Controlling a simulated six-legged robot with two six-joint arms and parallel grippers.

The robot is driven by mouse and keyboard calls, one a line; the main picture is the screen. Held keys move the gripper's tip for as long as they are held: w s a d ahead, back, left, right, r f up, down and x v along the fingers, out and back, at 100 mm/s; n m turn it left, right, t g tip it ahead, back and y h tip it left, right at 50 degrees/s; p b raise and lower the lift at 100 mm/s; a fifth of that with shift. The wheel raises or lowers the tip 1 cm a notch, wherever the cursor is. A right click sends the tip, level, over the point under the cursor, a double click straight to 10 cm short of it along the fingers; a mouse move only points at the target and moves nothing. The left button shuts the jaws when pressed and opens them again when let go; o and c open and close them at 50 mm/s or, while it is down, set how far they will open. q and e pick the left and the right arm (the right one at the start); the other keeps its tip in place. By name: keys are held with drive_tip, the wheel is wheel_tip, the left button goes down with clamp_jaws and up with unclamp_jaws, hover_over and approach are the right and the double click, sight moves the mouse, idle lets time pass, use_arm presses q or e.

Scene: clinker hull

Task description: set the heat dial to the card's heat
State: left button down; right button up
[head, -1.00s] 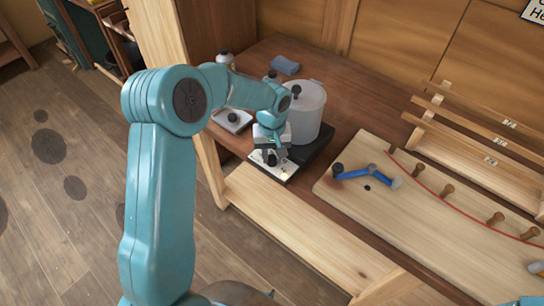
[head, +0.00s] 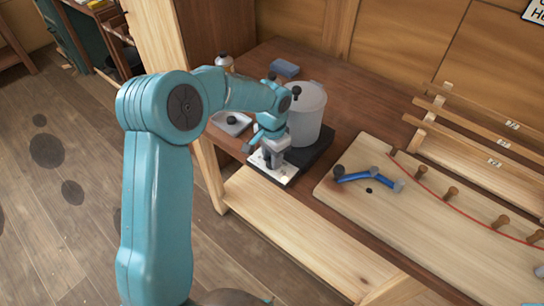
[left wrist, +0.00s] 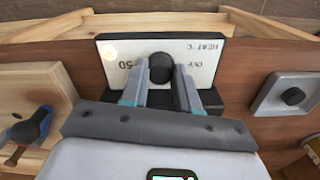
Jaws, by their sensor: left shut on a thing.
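The heat dial is a black round knob (left wrist: 162,68) on a white panel (head: 289,178) at the front of the dark heater base. In the left wrist view the panel (left wrist: 205,62) appears upside down, with "HEAT °C", "OFF" and "250" printed on it and a small glowing yellow spot at one corner. My left gripper (left wrist: 161,80) is shut on the knob, one finger on each side; it also shows in the head view (head: 268,157). The knob's pointer is hidden or too small to read. A card (head: 537,9) is cut off at the top right corner; its heat is not readable.
A pale lidded pot (head: 306,115) stands on the base right behind my left gripper. A small plate with a black knob (head: 231,122) lies left of it, and a blue sponge (head: 285,67) behind. A pegged board with a blue-handled tool (head: 365,176) lies right.

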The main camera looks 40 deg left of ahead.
use_arm(q)
drive_tip(key=m, duration=0.4)
drive_tip(key=shift+r+m, duration=0.1)
drive_tip(key=shift+m, duration=0.2)
drive_tip(key=m, duration=0.4)
drive_tip(key=shift+m+p, duration=0.3)
drive_tip(key=shift+p, duration=0.05)
drive_tip(key=m, duration=0.4)
drive_tip(key=shift+p, duration=0.35)
drive_tip(key=m+p, duration=0.1)
drive_tip(key=m, duration=0.4)
drive_tip(key=c, duration=0.8)
unclamp_jaws()
drive_tip(key=shift+c, duration=0.2)
